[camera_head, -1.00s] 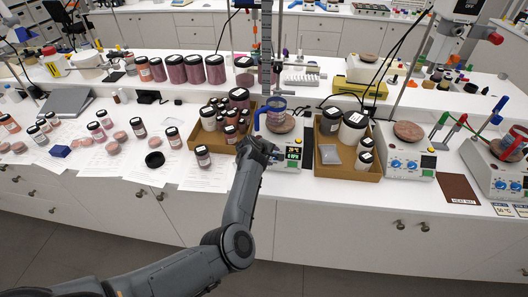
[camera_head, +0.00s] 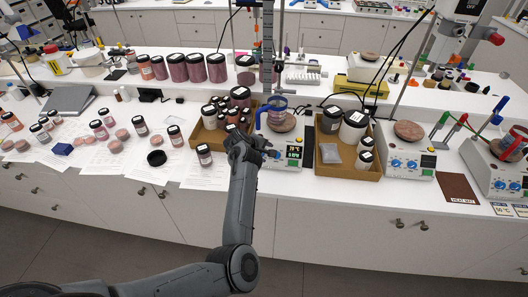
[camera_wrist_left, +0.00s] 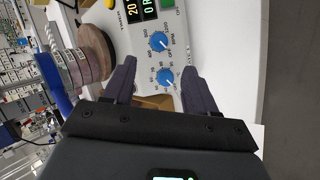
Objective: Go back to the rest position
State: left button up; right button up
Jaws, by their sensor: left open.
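My left gripper (camera_head: 262,146) is at the front of the middle hotplate stirrer (camera_head: 291,155), above the bench edge. In the left wrist view the gripper (camera_wrist_left: 158,72) is open, with nothing between its two dark fingers. Beyond the fingers is the stirrer's white front panel (camera_wrist_left: 135,42) with two blue knobs (camera_wrist_left: 157,42) and a lit display. A beaker with a blue handle (camera_head: 277,112) is on the stirrer's round plate (camera_head: 282,124). My right gripper is not in view.
A cardboard tray of jars (camera_head: 196,139) is left of the stirrer, close to my gripper. Another jar tray (camera_head: 350,171) is at its right. Floor space in front is clear.

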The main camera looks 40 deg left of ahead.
pick_arm(q)
jog(key=s+f+m+g+y, duration=0.1)
jog(key=s+f+m+y, duration=0.15)
jog(key=s+m, duration=0.75)
jog(key=s+d+f+m+g+h, duration=0.15)
jog(key=s+d+m, duration=0.45)
jog(key=s+d, duration=0.75)
jog(key=s+d+f+m+g+h, duration=0.1)
jog(key=s+d+m+g+h, duration=0.3)
jog(key=s+d, duration=0.95)
notch_tip(320, 180, up, 17)
jog(key=s+a+m+t+y+p, duration=0.1)
jog(key=a+y+p, duration=0.1)
jog(key=p, duration=1.6)
jog(key=shift+s+a+r+t, duration=0.15)
jog(key=shift+s+a+t, duration=0.15)
jog(key=shift+s+t, duration=0.05)
